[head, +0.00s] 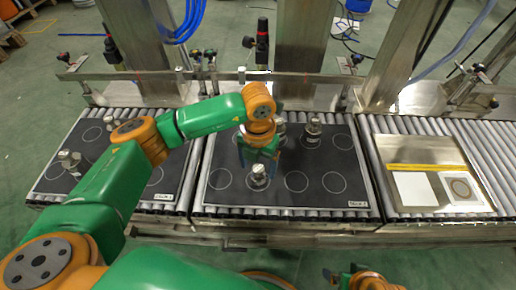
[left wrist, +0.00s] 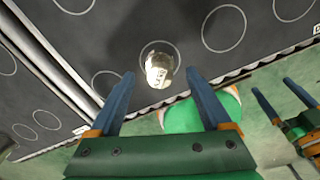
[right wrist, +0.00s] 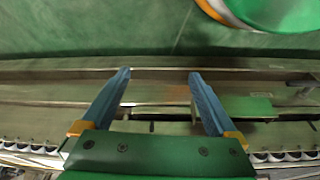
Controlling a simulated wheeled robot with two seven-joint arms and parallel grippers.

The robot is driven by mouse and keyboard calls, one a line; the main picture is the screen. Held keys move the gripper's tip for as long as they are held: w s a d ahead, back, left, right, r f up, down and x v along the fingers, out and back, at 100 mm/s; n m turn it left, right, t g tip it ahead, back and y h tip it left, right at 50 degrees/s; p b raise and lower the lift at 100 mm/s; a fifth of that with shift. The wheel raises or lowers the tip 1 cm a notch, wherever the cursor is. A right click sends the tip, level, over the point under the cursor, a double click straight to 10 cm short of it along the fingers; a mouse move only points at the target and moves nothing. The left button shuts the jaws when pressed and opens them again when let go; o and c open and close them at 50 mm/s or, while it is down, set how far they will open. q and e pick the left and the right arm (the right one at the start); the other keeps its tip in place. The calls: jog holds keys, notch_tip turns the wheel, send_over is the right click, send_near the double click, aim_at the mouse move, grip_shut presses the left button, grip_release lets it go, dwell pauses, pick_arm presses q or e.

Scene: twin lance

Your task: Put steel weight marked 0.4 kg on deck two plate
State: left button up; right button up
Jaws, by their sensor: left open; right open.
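A steel weight (head: 259,175) stands on the front row of the middle black plate, the deck two plate (head: 328,207); its label is too small to read. In the left wrist view the weight (left wrist: 158,68) sits inside a white circle, just beyond the fingertips. My left gripper (head: 258,158) is open above and behind it, with nothing between its fingers. Other steel weights stand farther back on this plate (head: 313,132) and on the left plate (head: 68,160). My right gripper (right wrist: 160,75) is open and empty, in front of the conveyor; it shows partly at the head view's bottom edge.
The left black plate (head: 50,187) lies on rollers beside the middle one. At right, a tray (head: 408,152) holds a white square and a ringed pad (head: 460,189). Metal posts and a rail stand behind the conveyor. Several circles on the middle plate are empty.

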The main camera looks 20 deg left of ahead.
aim_at(258, 169)
pick_arm(q)
notch_tip(258, 169, up, 9)
jog(key=p, duration=0.2)
pick_arm(e)
notch_tip(258, 169, down, 6)
jog(key=shift+s, duration=0.4)
jog(key=shift+d, duration=0.1)
